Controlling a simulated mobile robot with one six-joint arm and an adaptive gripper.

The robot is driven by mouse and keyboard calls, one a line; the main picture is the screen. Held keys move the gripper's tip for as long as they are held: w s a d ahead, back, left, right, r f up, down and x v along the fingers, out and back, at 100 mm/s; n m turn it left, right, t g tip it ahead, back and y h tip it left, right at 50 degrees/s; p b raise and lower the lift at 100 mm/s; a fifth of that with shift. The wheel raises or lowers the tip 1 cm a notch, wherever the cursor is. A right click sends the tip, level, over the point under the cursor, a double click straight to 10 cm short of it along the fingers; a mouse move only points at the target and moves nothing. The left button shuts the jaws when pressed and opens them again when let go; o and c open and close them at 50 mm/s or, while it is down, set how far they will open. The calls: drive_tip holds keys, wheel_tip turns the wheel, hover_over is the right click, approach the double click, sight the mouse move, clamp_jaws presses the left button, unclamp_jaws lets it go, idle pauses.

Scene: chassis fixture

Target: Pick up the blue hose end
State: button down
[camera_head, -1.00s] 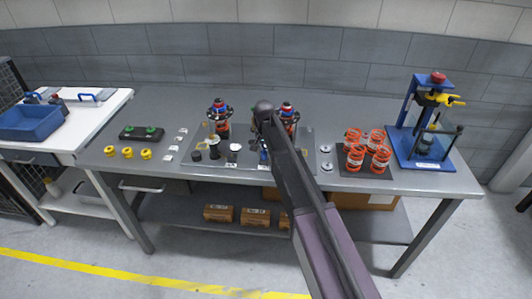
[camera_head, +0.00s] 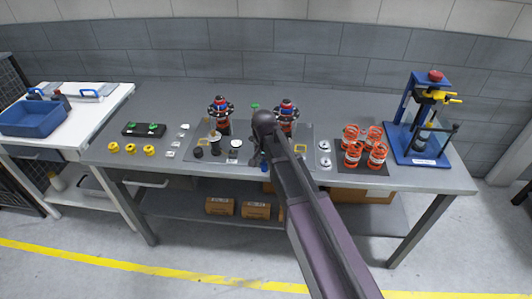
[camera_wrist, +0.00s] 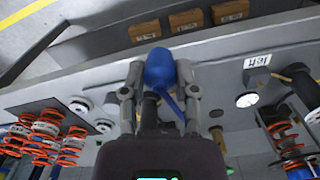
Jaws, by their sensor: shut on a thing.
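The blue hose end (camera_wrist: 161,70) is a rounded blue piece with a thinner blue stem running down to the right, in the wrist view. My gripper (camera_wrist: 159,80) has its two grey fingers on either side of it and is shut on it. In the head view my arm crosses the table's front middle, and my gripper is mostly hidden behind its dark joint. A small blue bit (camera_head: 264,167) shows just below that joint, at the front of the dark mat (camera_head: 222,167).
Two dark assemblies with red and blue tops (camera_head: 221,106) stand at the mat's back. Orange springs (camera_head: 353,153) and a blue press (camera_head: 422,140) stand to the right. Yellow caps (camera_head: 131,149) and a black tray (camera_head: 144,130) lie left. Cardboard boxes (camera_head: 256,210) sit on the lower shelf.

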sight(264, 171)
drive_tip(key=shift+s+d+r, duration=0.1)
drive_tip(key=shift+s+r, duration=0.05)
drive_tip(key=shift+s, duration=1.65)
drive_tip(key=shift+s, duration=0.1)
